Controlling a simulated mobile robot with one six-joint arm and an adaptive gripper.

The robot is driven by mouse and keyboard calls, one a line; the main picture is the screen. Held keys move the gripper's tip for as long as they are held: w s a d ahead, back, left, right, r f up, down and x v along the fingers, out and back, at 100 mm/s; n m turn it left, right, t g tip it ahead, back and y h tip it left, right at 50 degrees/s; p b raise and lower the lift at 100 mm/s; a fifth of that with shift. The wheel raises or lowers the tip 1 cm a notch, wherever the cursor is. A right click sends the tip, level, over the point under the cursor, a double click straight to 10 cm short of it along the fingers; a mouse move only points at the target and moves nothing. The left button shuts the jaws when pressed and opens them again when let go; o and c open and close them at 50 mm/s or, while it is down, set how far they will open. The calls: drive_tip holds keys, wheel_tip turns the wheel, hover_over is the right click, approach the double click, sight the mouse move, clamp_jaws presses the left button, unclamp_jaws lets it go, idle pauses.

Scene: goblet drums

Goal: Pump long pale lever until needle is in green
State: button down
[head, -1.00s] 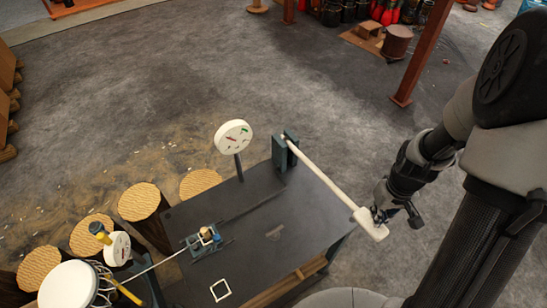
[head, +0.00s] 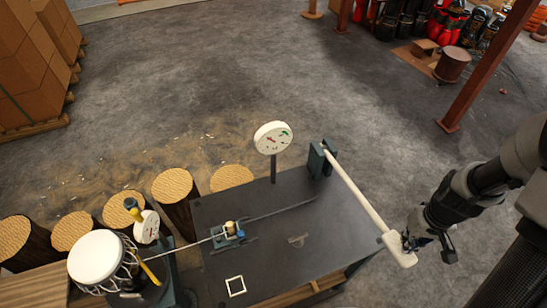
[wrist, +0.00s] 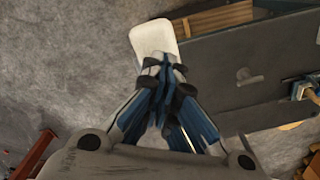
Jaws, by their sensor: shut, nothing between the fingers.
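The long pale lever (head: 358,192) runs from a dark green pivot bracket (head: 321,160) at the bench's back right. It slopes toward the front right and ends in a wide white paddle (head: 398,251). My gripper (head: 411,244) is at the paddle, shut and empty. In the wrist view the paddle (wrist: 154,36) lies just beyond my shut fingertips (wrist: 160,72), which overlap its near edge; I cannot tell if they touch. The round white gauge (head: 273,138) stands on a post behind the bench, with red marks and a green patch at upper right. Its needle is too small to read surely.
The dark bench top (head: 300,262) carries a small blue clamp (head: 229,234) with a cord to a white drum (head: 97,257). A second small dial (head: 147,227) stands by the drum. Log stumps (head: 174,186) line the back left. Floor right of the bench is clear.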

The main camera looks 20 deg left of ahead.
idle(0.3)
wheel_tip(320, 180, down, 18)
drive_tip(key=f+b, duration=0.1)
drive_tip(key=b, duration=1.4)
wheel_tip(320, 180, up, 19)
drive_tip(key=p, duration=1.4)
drive_tip(key=shift+s+d+r, duration=0.1)
drive_tip(key=shift+s, duration=0.05)
drive_tip(key=shift+f, duration=0.2)
wheel_tip(320, 180, down, 18)
drive_tip(key=b, duration=1.5)
wheel_tip(320, 180, up, 18)
drive_tip(key=p, duration=1.4)
drive_tip(key=shift+s+d+r+p, duration=0.1)
drive_tip(key=shift+s+r+p, duration=0.1)
drive_tip(key=shift+p, duration=0.15)
drive_tip(key=shift+w+f, duration=0.1)
